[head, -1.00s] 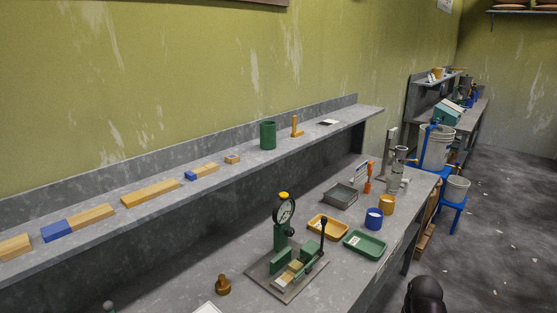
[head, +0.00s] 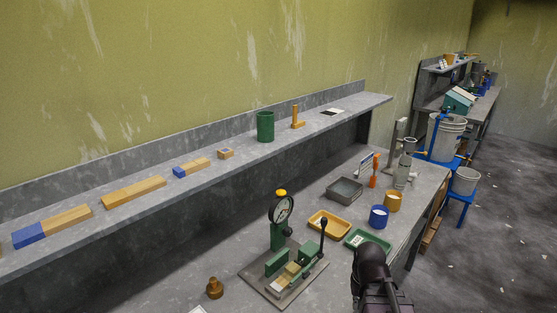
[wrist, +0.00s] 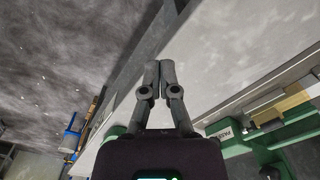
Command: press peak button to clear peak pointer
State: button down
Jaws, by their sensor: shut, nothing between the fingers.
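The press (head: 278,262) stands on the workbench, with a green post, a base plate and a black-handled lever. A round white-faced gauge (head: 283,209) sits on top of its post. A yellow cap-like button (head: 281,192) is on top of the gauge. The pointers on the dial are too small to read. My gripper (wrist: 158,66) shows in the wrist view with its fingers together and nothing between them. It is over the bench's edge area, apart from the press, whose green parts (wrist: 225,133) show at the lower right there. My dark arm is right of the press in the head view.
A yellow tray (head: 330,222) and a green tray (head: 368,243) lie right of the press. A blue cup (head: 378,216) and an orange cup (head: 393,201) stand behind them. A brass weight (head: 215,288) stands left of the press. A long shelf (head: 200,180) runs behind.

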jog(key=shift+a, duration=0.15)
notch_tip(320, 180, up, 31)
jog(key=m+p, duration=0.7)
jog(key=p, duration=2.4)
send_over(281, 191)
jog(key=shift+f, duration=0.1)
jog(key=shift+f, duration=0.15)
notch_tip(281, 191, down, 8)
jog(key=b, duration=0.8)
jog(key=shift+f+b, duration=0.15)
jog(key=shift+b, duration=0.25)
